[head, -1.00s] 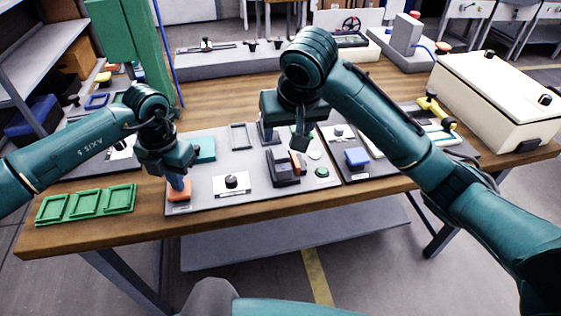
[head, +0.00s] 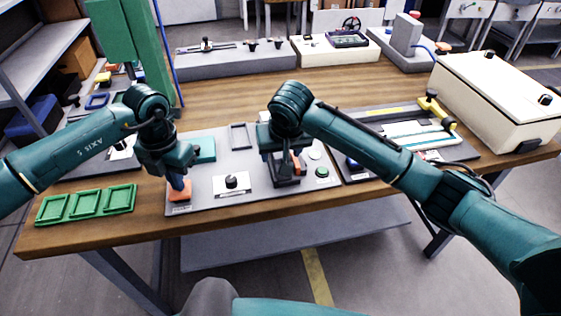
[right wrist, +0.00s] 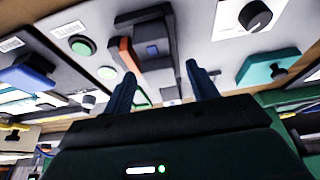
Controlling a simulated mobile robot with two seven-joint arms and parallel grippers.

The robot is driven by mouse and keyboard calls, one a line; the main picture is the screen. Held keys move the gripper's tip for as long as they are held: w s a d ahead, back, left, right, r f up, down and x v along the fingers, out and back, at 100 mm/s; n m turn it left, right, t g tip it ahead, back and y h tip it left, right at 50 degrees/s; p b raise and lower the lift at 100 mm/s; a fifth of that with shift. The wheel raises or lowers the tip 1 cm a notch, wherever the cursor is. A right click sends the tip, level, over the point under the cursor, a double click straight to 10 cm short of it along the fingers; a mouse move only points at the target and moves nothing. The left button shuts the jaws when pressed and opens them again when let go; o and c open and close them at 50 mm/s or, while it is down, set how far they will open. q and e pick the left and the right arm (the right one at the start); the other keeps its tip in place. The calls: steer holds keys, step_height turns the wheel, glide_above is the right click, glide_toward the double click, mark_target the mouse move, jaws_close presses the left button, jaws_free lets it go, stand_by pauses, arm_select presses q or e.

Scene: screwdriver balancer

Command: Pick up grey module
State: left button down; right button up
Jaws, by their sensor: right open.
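The dark grey module (head: 287,183) sits on the grey panel, right of the black knob. In the right wrist view the module (right wrist: 158,62) shows a small blue square on top and an orange strip along one side. My right gripper (head: 284,169) is open and points down just over the module. In the right wrist view its two blue fingers (right wrist: 160,72) are apart, with the module seen between them; whether they touch it I cannot tell. My left gripper (head: 178,187) is at an orange block (head: 180,196) on the panel's left end; its finger gap is not clear.
A black knob on a white plate (head: 231,182), a teal block (head: 204,148) and a green button (head: 322,172) surround the module. Green trays (head: 86,203) lie at the table's left front. A large white box (head: 497,100) stands at the right.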

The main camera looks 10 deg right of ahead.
mark_target(281, 154)
arm_select(q)
steer(key=shift+s+f, duration=0.1)
arm_select(e)
steer(key=shift+f, duration=0.15)
steer(key=c, duration=1.2)
steer(key=shift+r, duration=7.55)
steer(key=shift+c, duration=0.2)
